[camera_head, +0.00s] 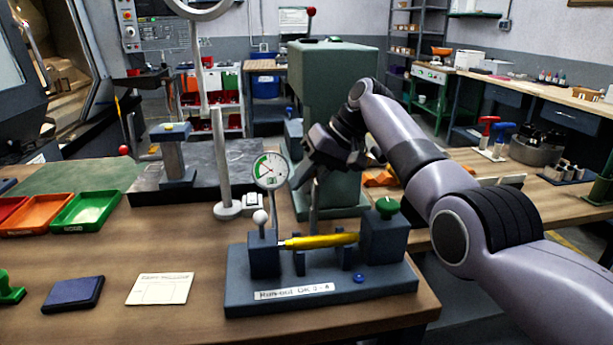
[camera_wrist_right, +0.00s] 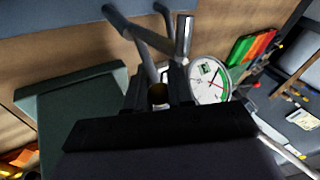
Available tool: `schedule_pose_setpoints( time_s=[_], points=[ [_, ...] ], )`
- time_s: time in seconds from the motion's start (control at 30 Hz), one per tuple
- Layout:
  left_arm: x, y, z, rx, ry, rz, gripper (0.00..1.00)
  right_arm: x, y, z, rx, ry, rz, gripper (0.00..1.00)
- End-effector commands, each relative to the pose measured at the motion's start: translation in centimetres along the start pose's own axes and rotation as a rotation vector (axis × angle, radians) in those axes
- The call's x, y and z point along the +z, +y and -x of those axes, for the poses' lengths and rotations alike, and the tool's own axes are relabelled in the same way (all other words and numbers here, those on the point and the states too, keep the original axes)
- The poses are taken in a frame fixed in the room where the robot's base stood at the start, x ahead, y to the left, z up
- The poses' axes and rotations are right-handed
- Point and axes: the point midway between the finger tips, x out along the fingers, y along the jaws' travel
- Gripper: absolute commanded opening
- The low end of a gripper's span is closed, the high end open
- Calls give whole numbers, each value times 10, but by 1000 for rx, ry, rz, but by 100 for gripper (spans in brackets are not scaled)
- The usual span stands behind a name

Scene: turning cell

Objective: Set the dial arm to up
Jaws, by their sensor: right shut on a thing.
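The run-out fixture (camera_head: 330,285) stands at the front right of the bench, with a yellow part (camera_head: 318,242) lying level across it. The round white and green dial (camera_head: 270,170) stands above the fixture's left part, and shows in the wrist view (camera_wrist_right: 211,80) right of the fingers. My right gripper (camera_head: 298,174) is just right of the dial, shut on the dial arm (camera_wrist_right: 150,58), a grey rod running between the fingers. The fingers hide part of the arm. My left gripper is not in view.
A green-knobbed block (camera_head: 385,232) stands at the fixture's right end. A tall grey post (camera_head: 221,165) and a big green machine column (camera_head: 330,100) stand behind. Orange (camera_head: 38,218) and green (camera_head: 88,213) trays, an ink pad (camera_head: 73,294) and a card (camera_head: 160,289) lie left.

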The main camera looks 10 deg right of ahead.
Motion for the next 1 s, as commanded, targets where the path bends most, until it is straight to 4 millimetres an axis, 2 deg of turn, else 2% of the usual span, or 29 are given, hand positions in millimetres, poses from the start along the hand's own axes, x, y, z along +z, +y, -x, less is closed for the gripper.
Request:
schedule_pose_setpoints(
  time_s=[0.2,0.23,0.3,0.77,1.0],
  points=[
    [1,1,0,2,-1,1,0,2,0,-3,-2,-11,-1,0],
    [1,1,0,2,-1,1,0,2,0,-3,-2,-12,-1,32],
    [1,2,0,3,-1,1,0,2,0,-3,-2,-11,-1,48],
    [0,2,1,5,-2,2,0,0,-3,0,-5,-2,3,48],
    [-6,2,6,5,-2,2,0,-3,-7,6,-6,3,4,48]
  ],
)
